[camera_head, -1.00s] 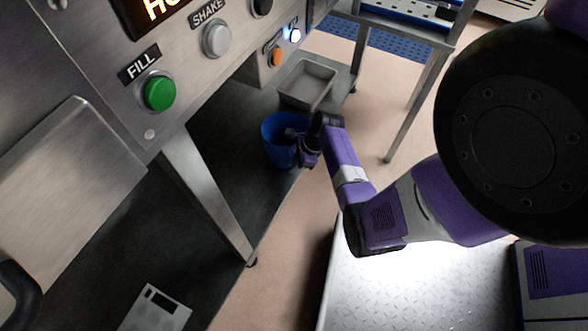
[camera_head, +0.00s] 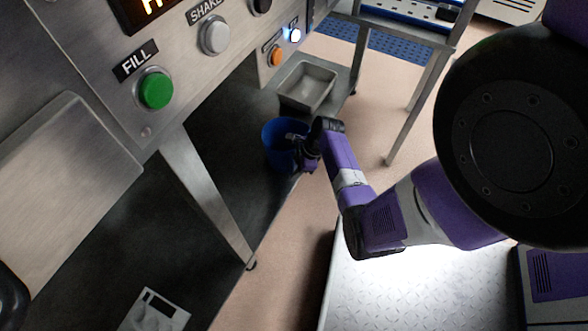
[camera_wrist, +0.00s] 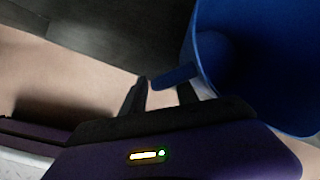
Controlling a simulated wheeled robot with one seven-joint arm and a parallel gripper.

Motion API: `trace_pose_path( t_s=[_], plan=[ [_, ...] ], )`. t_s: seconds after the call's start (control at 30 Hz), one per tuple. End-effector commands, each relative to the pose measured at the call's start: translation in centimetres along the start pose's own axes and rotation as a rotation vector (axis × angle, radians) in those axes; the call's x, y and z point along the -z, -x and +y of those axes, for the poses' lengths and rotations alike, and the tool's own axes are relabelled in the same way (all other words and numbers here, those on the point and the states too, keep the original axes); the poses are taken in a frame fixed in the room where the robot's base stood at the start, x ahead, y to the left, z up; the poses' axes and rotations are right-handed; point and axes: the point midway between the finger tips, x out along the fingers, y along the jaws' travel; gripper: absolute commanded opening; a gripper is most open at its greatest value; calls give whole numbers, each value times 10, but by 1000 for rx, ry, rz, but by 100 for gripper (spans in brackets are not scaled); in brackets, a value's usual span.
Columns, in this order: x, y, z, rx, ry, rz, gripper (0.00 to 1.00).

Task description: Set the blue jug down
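The blue jug (camera_head: 277,153) is upright or nearly so over the dark surface under the machine, close to its right edge. I cannot tell whether its base touches that surface. In the wrist view the jug (camera_wrist: 205,45) fills the upper right, its open mouth partly cut off by the frame. Its short blue handle (camera_wrist: 172,77) reaches left to my fingertips. My gripper (camera_head: 302,139) is at the jug's right side. In the wrist view its dark fingers (camera_wrist: 165,93) stand a little apart at the handle and appear shut on it; the exact contact is partly hidden.
A grey metal tray (camera_head: 307,84) sits just behind the jug. A machine leg (camera_head: 210,200) stands at front left. The panel with the green FILL button (camera_head: 156,90) overhangs on the left. A metal rack (camera_head: 408,110) stands at right. Dark surface left of the jug is clear.

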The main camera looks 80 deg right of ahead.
Motion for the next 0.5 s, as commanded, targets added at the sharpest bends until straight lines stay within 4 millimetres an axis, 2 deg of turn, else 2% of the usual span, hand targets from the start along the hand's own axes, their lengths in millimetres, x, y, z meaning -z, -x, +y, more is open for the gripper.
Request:
trace_pose_path(
  t_s=[0.5],
  plan=[
    [-2,96,0,1,0,0,36]
  ],
)
